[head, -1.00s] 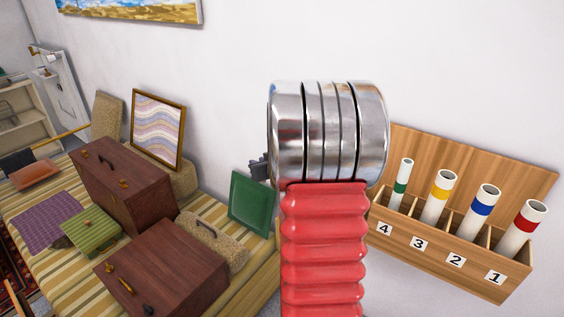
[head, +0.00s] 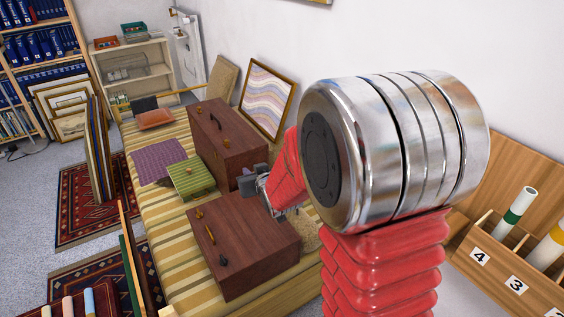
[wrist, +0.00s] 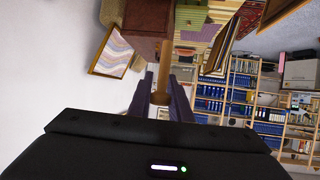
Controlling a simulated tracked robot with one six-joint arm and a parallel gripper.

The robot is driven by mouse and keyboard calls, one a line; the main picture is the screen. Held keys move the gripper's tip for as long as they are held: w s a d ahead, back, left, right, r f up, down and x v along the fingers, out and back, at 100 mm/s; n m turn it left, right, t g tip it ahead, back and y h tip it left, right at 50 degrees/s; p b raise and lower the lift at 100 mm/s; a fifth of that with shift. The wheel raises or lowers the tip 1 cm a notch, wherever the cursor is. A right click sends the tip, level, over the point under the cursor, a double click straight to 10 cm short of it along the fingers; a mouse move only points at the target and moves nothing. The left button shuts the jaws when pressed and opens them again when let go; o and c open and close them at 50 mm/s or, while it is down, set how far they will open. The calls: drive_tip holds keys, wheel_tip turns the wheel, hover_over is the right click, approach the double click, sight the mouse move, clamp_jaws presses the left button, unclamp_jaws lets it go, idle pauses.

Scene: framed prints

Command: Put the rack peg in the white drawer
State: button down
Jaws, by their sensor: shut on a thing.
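My gripper (head: 262,187) is above the brown cases on the striped daybed, largely hidden by my own arm in the head view. In the wrist view, my gripper's dark fingers (wrist: 162,100) are shut on a tan wooden rod, which appears to be the rack peg (wrist: 160,82). The peg extends beyond the fingertips. A tall narrow white unit (head: 188,48) stands against the far wall. I cannot make out an open drawer in it.
A framed wavy print (head: 265,98) leans on the wall. A wooden tube rack (head: 510,265) is at right. Grey floor (head: 28,190) shows at left.

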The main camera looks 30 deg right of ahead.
drive_tip(key=s+a+f+n+y, duration=0.1)
drive_tip(key=a, duration=0.7)
drive_tip(key=shift+s+a, duration=0.25)
drive_tip(key=shift+s, duration=0.1)
drive_tip(key=shift+d, duration=0.1)
